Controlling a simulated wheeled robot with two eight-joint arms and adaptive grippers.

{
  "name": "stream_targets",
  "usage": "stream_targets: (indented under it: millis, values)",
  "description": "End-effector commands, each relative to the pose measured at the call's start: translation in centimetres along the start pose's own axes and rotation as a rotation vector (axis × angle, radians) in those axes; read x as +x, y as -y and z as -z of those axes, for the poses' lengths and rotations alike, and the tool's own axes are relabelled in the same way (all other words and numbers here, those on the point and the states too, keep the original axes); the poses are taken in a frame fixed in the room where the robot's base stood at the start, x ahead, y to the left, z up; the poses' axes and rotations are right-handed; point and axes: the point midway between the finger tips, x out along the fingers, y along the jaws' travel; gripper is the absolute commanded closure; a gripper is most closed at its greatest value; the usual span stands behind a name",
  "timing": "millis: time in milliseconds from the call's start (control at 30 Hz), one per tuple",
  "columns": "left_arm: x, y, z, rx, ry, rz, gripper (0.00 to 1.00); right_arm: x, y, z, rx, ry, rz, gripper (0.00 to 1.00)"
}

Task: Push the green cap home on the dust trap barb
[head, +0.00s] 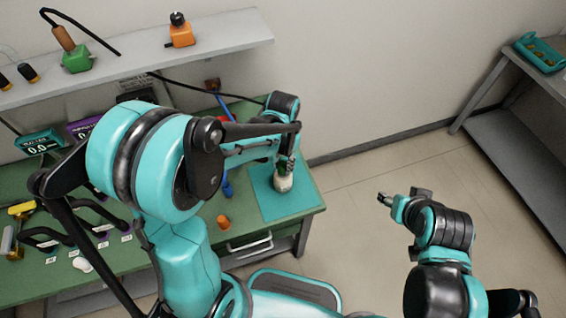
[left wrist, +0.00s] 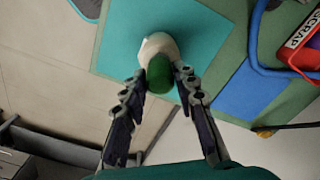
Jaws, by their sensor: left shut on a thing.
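The green cap (left wrist: 159,74) shows between my left fingers in the left wrist view, lined up over the cream-white dust trap (left wrist: 157,45). My left gripper (left wrist: 161,73) is shut on the green cap. In the head view my left gripper (head: 290,164) points down at the dust trap (head: 283,184), which stands on the teal mat (head: 268,206). The barb is hidden by the cap, and I cannot tell how far down the cap sits. My right gripper (head: 387,199) is away from the bench over the floor, too small to judge its jaws.
The green bench (head: 305,205) ends just right of the mat. An orange piece (head: 223,221) lies near its front edge. A blue tool (head: 227,185) lies left of the mat.

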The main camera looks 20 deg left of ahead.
Motion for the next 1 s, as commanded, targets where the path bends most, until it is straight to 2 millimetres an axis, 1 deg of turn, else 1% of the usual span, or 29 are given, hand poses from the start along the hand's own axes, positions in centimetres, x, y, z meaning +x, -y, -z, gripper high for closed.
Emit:
stream_targets:
  millis: [200,233,267,300,567,667,767,867,1000]
  values:
    - [0.7,0.0,0.0,0.000,0.000,0.000,0.96,0.5,0.0,-0.3,0.000,0.000,0.000,0.48]
    - [0.6,0.0,0.0,0.000,0.000,0.000,0.66,0.4,0.0,-0.3,0.000,0.000,0.000,0.48]
    - [0.6,0.0,0.0,0.000,0.000,0.000,0.58,0.4,0.0,-0.3,0.000,0.000,0.000,0.48]
    - [0.6,0.0,0.0,0.000,0.000,0.000,0.48,0.4,0.0,-0.3,0.000,0.000,0.000,0.48]
    - [0.5,0.0,0.0,0.000,0.000,0.000,0.47,0.4,0.0,-0.3,0.000,0.000,0.000,0.48]
    - [0.2,0.0,0.0,0.000,0.000,0.000,0.47,0.4,0.0,-0.3,0.000,0.000,0.000,0.48]
    - [-0.8,0.0,0.0,0.000,0.000,0.000,0.47,0.4,0.0,-0.3,0.000,0.000,0.000,0.48]
    - [-2.7,0.0,-0.1,0.000,0.000,0.000,0.47,0.4,0.0,-0.3,0.000,0.000,0.000,0.48]
    - [-5.9,0.0,-0.1,0.000,0.000,0.000,0.47,0.4,0.0,-0.3,0.000,0.000,0.000,0.48]
